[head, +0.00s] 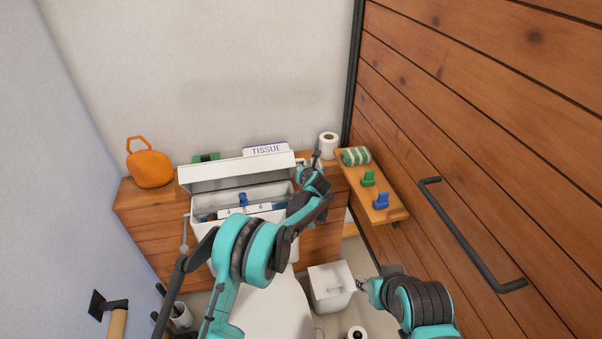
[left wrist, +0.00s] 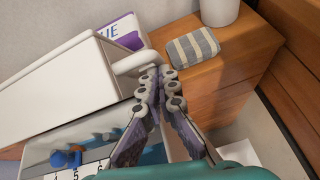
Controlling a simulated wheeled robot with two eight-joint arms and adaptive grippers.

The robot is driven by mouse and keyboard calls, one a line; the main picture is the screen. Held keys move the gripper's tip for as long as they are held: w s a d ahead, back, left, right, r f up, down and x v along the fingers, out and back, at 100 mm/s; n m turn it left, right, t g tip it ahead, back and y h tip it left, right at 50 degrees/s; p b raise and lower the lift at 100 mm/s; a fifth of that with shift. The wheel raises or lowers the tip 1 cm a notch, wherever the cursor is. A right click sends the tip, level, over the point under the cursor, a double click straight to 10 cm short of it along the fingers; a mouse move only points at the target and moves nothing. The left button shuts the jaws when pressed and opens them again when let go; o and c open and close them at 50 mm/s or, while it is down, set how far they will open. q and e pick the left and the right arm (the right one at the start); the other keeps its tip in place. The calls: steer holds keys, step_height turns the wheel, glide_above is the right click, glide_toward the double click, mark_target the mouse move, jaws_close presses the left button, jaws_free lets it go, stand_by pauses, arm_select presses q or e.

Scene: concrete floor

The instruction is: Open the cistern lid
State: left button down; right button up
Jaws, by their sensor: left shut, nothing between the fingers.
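The white cistern (head: 271,215) stands against the back wall, behind the toilet. Its white lid (head: 225,173) is tilted up at the rear, so the inside shows, with a blue part (head: 243,199) and numbered white pieces. In the left wrist view the lid (left wrist: 65,85) is at the left and a rounded white handle (left wrist: 133,62) sits at its end. My left gripper (head: 313,165) is shut and empty beside the lid's right end; its fingers (left wrist: 150,82) appear close to the handle, contact unclear. My right gripper (head: 362,284) is low by the white bin, its fingers too small to read.
A tissue box (head: 266,149), toilet roll (head: 328,145) and orange bag (head: 150,168) stand on the wooden ledge. A white bin (head: 330,287) stands on the floor.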

arm_select(q)
steer(key=shift+w+a+r+p, duration=0.15)
steer(key=shift+w+r, duration=0.25)
steer(key=shift+w, duration=0.35)
steer(key=shift+w+a+r+p, duration=0.15)
steer(key=shift+w+r, duration=0.25)
steer(key=shift+w, duration=0.3)
